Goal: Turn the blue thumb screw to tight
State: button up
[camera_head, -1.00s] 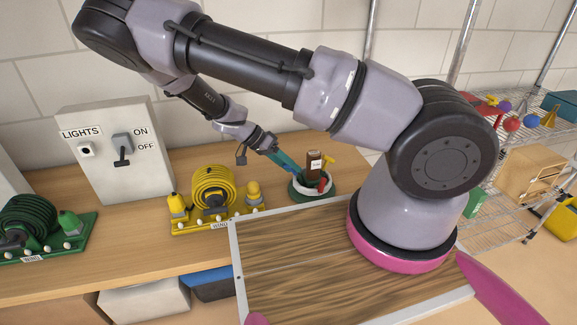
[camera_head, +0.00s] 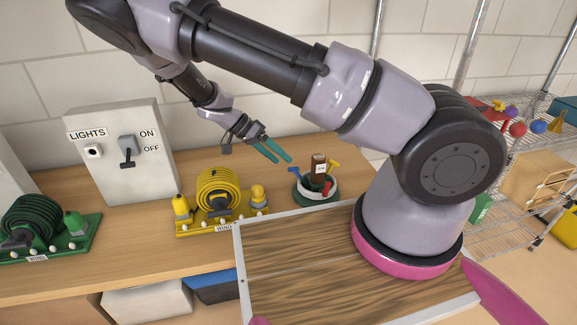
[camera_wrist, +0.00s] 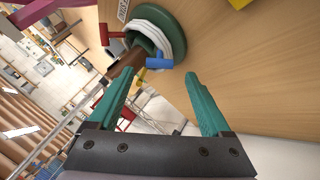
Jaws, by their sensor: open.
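The blue thumb screw (camera_head: 295,171) has a T-shaped handle and sticks out on the left of a small round fixture with a green base (camera_head: 318,199), a white ring and a brown upright block (camera_head: 318,168). In the wrist view the blue screw (camera_wrist: 159,62) shows in front of the white ring, beyond my fingertips. A yellow screw (camera_head: 333,166) and a red screw (camera_head: 327,187) are on the same fixture. My gripper (camera_head: 279,156) is open and empty, above and left of the fixture, apart from the blue screw. Its teal fingers (camera_wrist: 160,82) also show in the wrist view.
A yellow coil stand (camera_head: 217,194) and a green coil stand (camera_head: 35,226) stand left on the wooden bench. A light switch box (camera_head: 122,153) stands behind them. A wire shelf (camera_head: 510,150) is at the right. Bench around the fixture's left is clear.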

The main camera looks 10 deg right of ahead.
jog(key=v, duration=0.4)
jog(key=shift+r, duration=0.1)
jog(key=s+d+r+n+t+y, duration=0.1)
jog(key=s+d+r+n+y, duration=0.3)
jog(key=r, duration=0.7)
jog(key=d+r+m+t+y, duration=0.1)
jog(key=d+r+y, duration=0.1)
jog(key=r+y, duration=0.65)
jog(key=s+d+r+n+t+h, duration=0.1)
jog(key=s+d+r+n+t, duration=0.1)
jog(key=s+r, duration=0.3)
jog(key=s+d+r+n+t+h, duration=0.1)
jog(key=s+d+r+t, duration=0.3)
jog(key=r, duration=0.8)
jog(key=shift+s+d+n+t, duration=0.35)
jog(key=shift+s+n+t, duration=0.35)
jog(key=shift+s, duration=0.6)
jog(key=shift+r, duration=0.15)
